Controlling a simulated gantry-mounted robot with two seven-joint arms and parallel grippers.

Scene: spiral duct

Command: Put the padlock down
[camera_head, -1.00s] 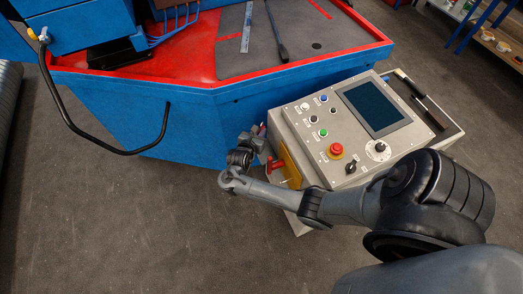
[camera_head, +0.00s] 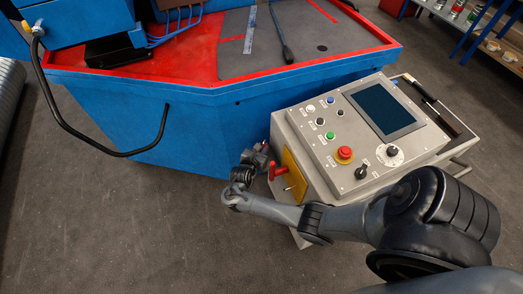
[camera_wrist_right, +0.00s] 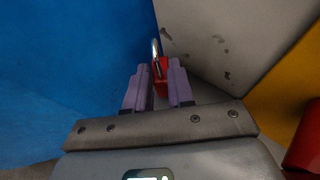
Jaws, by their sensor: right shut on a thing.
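The padlock (camera_wrist_right: 159,68) has a red body and a shiny metal shackle. In the right wrist view it sits between the fingertips of my right gripper (camera_wrist_right: 160,82), which is shut on it, with the shackle pointing away from the gripper. The fingers cover part of the red body. In the head view my right gripper (camera_head: 264,150) is beside the left side of the control console, close to the red switch handle (camera_head: 278,170) on a yellow plate (camera_head: 294,178). The padlock is too small there to make out clearly. My left gripper is not in view.
The grey control console (camera_head: 325,170) has buttons, a screen and a red stop knob (camera_head: 345,153). The blue machine (camera_head: 190,125) with a red-rimmed top stands behind it. A black hose handle (camera_head: 125,153) hangs at its front. Floor (camera_head: 120,225) at the lower left is clear.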

